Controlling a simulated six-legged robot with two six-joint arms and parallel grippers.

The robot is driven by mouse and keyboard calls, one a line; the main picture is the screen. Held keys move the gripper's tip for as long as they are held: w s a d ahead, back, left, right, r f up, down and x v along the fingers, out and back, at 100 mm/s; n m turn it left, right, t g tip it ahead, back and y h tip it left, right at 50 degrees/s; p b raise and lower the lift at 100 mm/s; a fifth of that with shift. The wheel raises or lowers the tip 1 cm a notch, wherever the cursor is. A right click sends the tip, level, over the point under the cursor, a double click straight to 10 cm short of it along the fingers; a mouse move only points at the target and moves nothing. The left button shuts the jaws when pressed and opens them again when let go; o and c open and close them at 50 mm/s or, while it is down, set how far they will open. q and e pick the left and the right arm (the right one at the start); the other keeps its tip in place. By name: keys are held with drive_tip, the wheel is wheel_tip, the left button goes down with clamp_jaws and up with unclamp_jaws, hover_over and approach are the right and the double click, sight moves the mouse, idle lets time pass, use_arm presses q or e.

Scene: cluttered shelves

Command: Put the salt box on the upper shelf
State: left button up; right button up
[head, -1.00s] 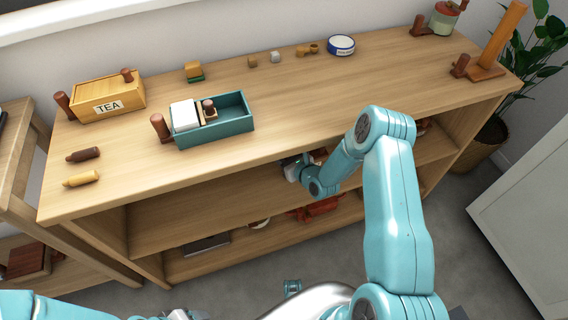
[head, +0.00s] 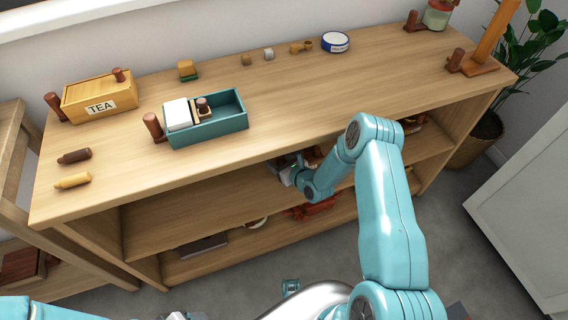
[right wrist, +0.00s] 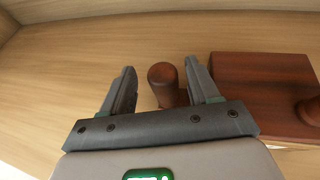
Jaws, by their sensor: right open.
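A dark red-brown box (right wrist: 265,95) with a round knob at its right end shows in the right wrist view, on a wooden shelf board. An upright brown peg (right wrist: 163,84) stands just left of it. No label shows, so I cannot tell for sure that this is the salt box. My right gripper (right wrist: 160,72) is open, its fingers on either side of the peg, not closed on it. In the head view my right gripper (head: 287,171) reaches into the shelf below the top, partly hidden by my arm. My left gripper (head: 185,316) shows only as a sliver at the bottom edge.
On the top board (head: 330,95) stand a TEA box (head: 88,107), a teal open box (head: 225,125), a blue-and-white tin (head: 335,42) and small blocks. Free room lies right of the teal box. The top's front edge overhangs my right gripper. Red items (head: 312,208) lie lower down.

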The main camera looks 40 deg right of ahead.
drive_tip(key=p+v, duration=0.2)
drive_tip(key=v, duration=1)
drive_tip(key=a+n+g, duration=0.1)
drive_tip(key=a+n, duration=0.1)
drive_tip(key=a+f+n+y, duration=0.1)
drive_tip(key=a+n, duration=0.1)
drive_tip(key=s+a+n+g, duration=0.1)
drive_tip(key=a+n, duration=0.1)
drive_tip(key=shift+f+n+g+y, duration=0.3)
drive_tip(key=shift+f, duration=0.05)
drive_tip(key=s+a+n+g+y, duration=0.2)
drive_tip(key=s+a+n+g, duration=0.8)
drive_tip(key=n, duration=1.7)
drive_tip(key=s+a, duration=0.6)
drive_tip(key=s, duration=0.1)
drive_tip(key=shift+s+a+f+g, duration=0.2)
drive_tip(key=shift+a+f+g, duration=0.1)
drive_tip(key=shift+f, duration=0.05)
